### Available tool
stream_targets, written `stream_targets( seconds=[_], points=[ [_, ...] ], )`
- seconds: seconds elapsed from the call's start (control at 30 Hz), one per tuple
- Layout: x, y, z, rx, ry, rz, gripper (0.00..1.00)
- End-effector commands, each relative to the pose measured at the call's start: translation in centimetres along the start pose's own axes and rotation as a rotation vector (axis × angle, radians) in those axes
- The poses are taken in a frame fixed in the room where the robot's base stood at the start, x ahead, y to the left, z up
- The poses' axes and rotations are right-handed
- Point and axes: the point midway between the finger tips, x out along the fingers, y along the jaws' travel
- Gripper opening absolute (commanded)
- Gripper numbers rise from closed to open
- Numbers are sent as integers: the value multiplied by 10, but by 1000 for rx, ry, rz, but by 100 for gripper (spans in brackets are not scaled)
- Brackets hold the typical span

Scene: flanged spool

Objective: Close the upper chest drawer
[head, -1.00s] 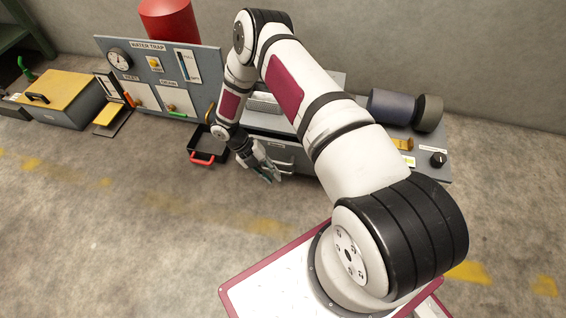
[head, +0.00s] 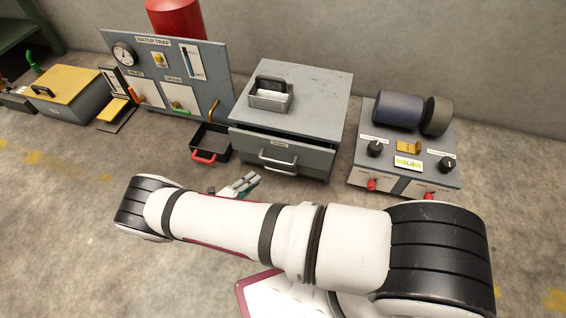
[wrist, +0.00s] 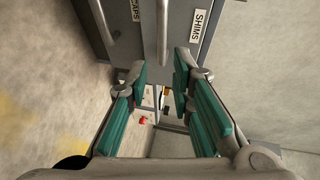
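The grey chest (head: 325,85) stands in the middle of the head view. Its upper drawer (head: 312,161) stands out a little from the body, with a dark gap under the chest top. The drawer has a silver bar handle (head: 278,162). In the wrist view a handle (wrist: 163,30) beside the SHIMS label lies ahead of the fingers, and a second handle (wrist: 105,28) is beside the CAPS label. My gripper (head: 247,184) is low in front of the chest, apart from it. The wrist view shows its teal fingers (wrist: 160,75) spread, with nothing between them.
A grey container with a black handle (head: 270,97) sits on the chest top. A motor bench with knobs (head: 405,165) is to the right. The water trap panel (head: 185,70) stands behind the tray.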

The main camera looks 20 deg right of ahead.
Motion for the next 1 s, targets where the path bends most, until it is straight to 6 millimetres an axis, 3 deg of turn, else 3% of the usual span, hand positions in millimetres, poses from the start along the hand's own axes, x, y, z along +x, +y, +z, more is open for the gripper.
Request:
stream_targets(
  seconds=[0.1,0.23,0.7,1.0],
  points=[
    [-1,-1,4,1,-24,-17,21],
    [12,-1,4,1,-22,-16,21],
    [100,0,5,1,-19,-15,21],
    [131,-2,6,1,-20,-13,21]
  ],
)
